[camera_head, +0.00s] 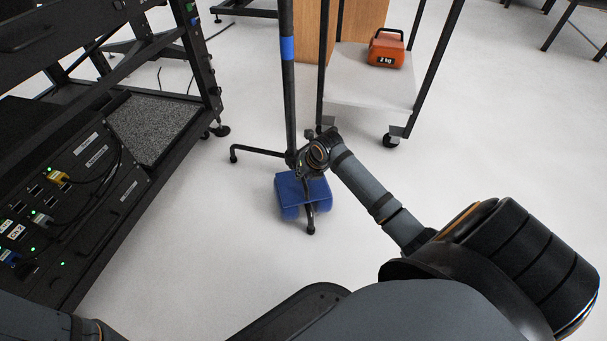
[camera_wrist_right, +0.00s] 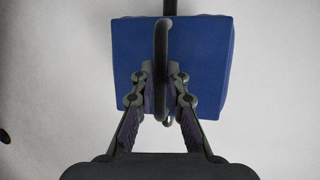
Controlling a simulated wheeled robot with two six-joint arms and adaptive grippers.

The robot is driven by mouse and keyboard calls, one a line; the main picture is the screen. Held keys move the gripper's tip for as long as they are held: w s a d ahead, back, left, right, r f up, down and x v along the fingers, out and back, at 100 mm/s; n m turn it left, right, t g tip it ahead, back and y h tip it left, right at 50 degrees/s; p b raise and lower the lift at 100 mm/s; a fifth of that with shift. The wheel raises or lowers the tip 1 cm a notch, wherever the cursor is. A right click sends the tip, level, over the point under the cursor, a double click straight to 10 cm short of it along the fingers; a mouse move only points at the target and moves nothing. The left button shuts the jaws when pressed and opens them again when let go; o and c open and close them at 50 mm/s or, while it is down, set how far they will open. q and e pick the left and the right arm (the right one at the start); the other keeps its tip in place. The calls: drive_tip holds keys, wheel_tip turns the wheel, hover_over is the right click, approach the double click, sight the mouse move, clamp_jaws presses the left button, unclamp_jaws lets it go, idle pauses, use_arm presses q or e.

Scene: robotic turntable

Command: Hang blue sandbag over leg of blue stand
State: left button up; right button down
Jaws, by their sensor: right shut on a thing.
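The blue sandbag (camera_head: 290,190) is low by the floor at the foot of the blue stand, a black pole with a blue band (camera_head: 288,48). The bag's two blue lobes show on either side of a stand leg, whose foot (camera_head: 310,230) sticks out on the near side. Whether the leg bears the bag's weight cannot be told. My right gripper (camera_wrist_right: 162,75) is shut on the bag's dark loop handle (camera_wrist_right: 161,40); the bag's flat blue top (camera_wrist_right: 205,45) lies behind it in the wrist view. My left gripper is not in view.
Another stand leg (camera_head: 258,151) reaches left. A wheeled cart (camera_head: 350,88) with an orange 2 kg weight (camera_head: 386,48) stands just behind, right of the pole. A black equipment rack (camera_head: 60,230) stands at left. The floor nearer me and right is open.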

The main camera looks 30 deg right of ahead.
drive_tip(key=shift+f, duration=0.3)
idle(0.5)
drive_tip(key=c, duration=1.3)
unclamp_jaws()
drive_tip(key=shift+f, duration=0.1)
drive_tip(key=shift+s+f, duration=0.15)
drive_tip(key=shift+f, duration=0.05)
drive_tip(key=v, duration=1.2)
drive_tip(key=shift+r, duration=0.2)
